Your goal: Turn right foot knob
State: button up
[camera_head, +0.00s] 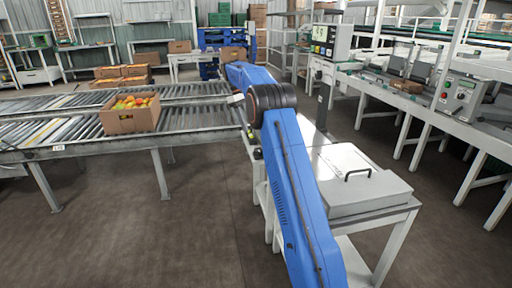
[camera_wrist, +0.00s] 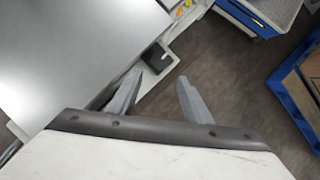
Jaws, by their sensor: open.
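My gripper (camera_wrist: 160,76) is open and empty in the wrist view, its two grey fingers spread apart. The fingers point past the edge of a smooth grey metal surface (camera_wrist: 70,45). In the head view my blue arm hides most of the gripper and the middle of the steel table (camera_head: 312,134). A display unit (camera_head: 331,41) stands on a post behind the arm. I cannot make out a foot knob in either view.
A lidded grey case (camera_head: 350,190) with a black handle sits on the table's near end. A dark block (camera_wrist: 156,58) lies on a white ledge beyond the fingers. Floor (camera_head: 140,235) is clear front left.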

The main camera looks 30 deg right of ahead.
aim_at(257, 149)
jog(key=x, duration=1.1)
jog(key=shift+f, duration=0.25)
jog(key=c, duration=0.8)
